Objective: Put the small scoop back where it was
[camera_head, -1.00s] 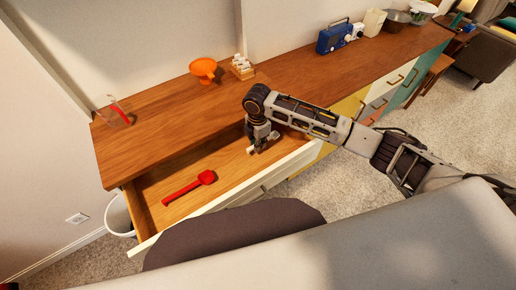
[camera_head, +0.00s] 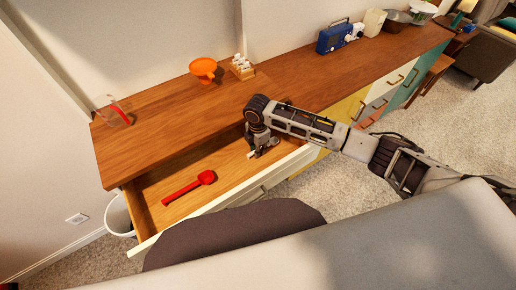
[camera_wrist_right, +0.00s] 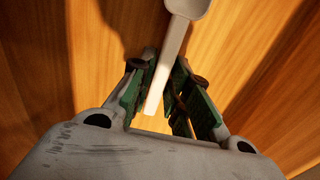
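The small scoop (camera_wrist_right: 174,48) is pale white in the right wrist view. Its handle runs between the green-padded fingers of my right gripper (camera_wrist_right: 164,72), and its bowl is cut off by the top edge. The fingers look closed in on the handle. In the head view my right gripper (camera_head: 262,152) points down inside the open drawer (camera_head: 228,172), towards its right end. The scoop is hard to make out there. Whether the scoop touches the drawer floor is unclear. My left gripper is not in view.
A red scoop (camera_head: 190,187) lies in the drawer to the left of my gripper. On the wooden top stand an orange funnel-like bowl (camera_head: 204,69), a small rack of jars (camera_head: 242,67), a clear container with red (camera_head: 115,111) and a blue radio (camera_head: 333,37). The drawer's left part has free floor.

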